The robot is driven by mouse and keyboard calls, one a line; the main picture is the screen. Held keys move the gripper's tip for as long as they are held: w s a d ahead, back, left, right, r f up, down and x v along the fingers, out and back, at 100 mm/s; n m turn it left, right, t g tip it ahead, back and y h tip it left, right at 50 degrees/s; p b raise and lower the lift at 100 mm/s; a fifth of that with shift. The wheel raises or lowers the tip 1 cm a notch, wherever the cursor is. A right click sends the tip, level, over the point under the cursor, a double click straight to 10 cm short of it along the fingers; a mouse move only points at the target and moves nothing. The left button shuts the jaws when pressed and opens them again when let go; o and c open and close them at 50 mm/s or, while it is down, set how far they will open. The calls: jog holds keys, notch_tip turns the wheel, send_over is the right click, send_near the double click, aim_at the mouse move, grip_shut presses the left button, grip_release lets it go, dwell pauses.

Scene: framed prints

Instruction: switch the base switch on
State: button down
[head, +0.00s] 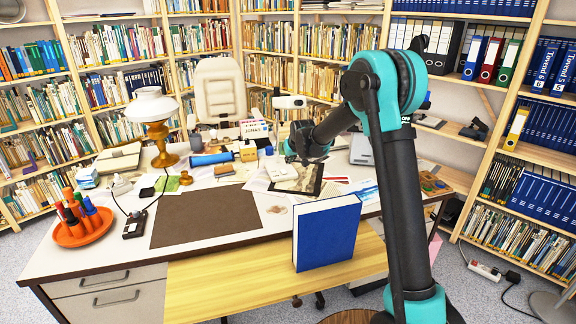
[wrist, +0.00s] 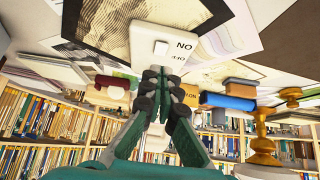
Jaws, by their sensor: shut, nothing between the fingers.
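A white switch (wrist: 161,48) with a small raised block shows in the wrist view, on a white plate (wrist: 205,45) lettered ON and OFF upside down. I cannot tell which way the switch is set. My gripper (wrist: 161,75) is shut and empty, its fingertips close to the switch in the picture; contact cannot be made out. In the head view my gripper (head: 300,150) is low over the back middle of the desk. A white flat thing (head: 280,170) under it there looks like the switch plate, partly hidden by the gripper.
The desk (head: 230,225) holds a dark framed print (head: 308,180), loose papers and a brass lamp (head: 158,135). A brown mat (head: 205,217) lies bare at left. Bookshelves line the walls.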

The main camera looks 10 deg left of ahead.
aim_at(285, 173)
jog(key=x, duration=0.9)
jog(key=shift+a+f, duration=0.1)
jog(key=shift+f, duration=0.05)
jog(key=shift+s+f, duration=0.15)
jog(key=shift+f, duration=0.4)
jog(key=shift+r, duration=0.25)
jog(key=shift+r, duration=0.6)
